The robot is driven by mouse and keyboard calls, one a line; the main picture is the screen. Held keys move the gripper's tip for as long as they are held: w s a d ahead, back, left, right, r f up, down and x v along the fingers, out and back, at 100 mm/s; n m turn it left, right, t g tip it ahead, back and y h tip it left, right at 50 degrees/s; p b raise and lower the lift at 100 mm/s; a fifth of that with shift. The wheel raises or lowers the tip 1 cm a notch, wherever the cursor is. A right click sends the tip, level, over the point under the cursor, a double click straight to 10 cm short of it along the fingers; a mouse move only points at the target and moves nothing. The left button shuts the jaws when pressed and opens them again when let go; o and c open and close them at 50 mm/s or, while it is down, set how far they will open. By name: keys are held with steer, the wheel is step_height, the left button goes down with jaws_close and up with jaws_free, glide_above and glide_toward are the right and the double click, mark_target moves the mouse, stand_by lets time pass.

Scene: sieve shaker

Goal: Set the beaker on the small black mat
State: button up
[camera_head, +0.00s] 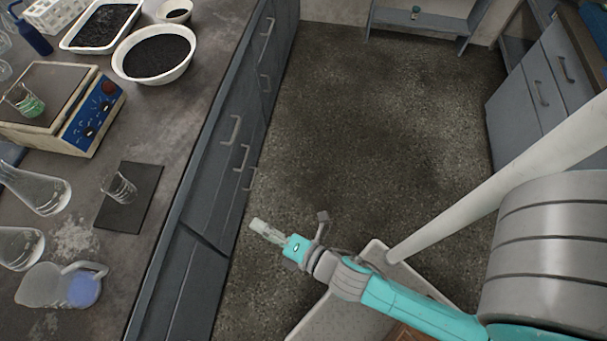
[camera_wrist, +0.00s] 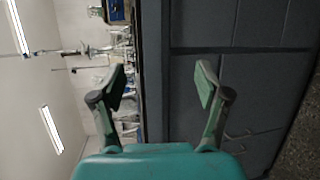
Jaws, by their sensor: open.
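A small clear glass beaker (camera_head: 119,188) stands upright on the small black mat (camera_head: 149,188) on the bench. A second small beaker (camera_head: 25,101), with green liquid in it, stands on the plate of a cream device at the far left. My gripper (camera_head: 259,227) is out over the floor, to the right of the bench front and well apart from both beakers. In the wrist view its two fingers (camera_wrist: 161,82) are spread, with nothing between them. The wrist view is turned sideways and shows the drawer fronts; I cannot make out the beaker or mat there.
The cream device (camera_head: 83,135) has a blue control panel. A white bowl (camera_head: 152,55) and a tray (camera_head: 100,27) of dark grains stand behind. The floor (camera_head: 370,130) is clear.

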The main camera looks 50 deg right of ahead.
steer(key=s+d+r+m+h, duration=0.1)
steer(key=s+d+r+m, duration=0.3)
steer(key=s+m, duration=0.5)
steer(key=s+d+r+m+h, duration=0.2)
steer(key=s+d+r+m, duration=0.2)
steer(key=s+m, duration=0.6)
steer(key=r+m, duration=0.1)
steer(key=m, duration=0.1)
steer(key=shift+m+g+h, duration=0.3)
steer(key=shift+m, duration=0.1)
steer(key=shift+r, duration=0.1)
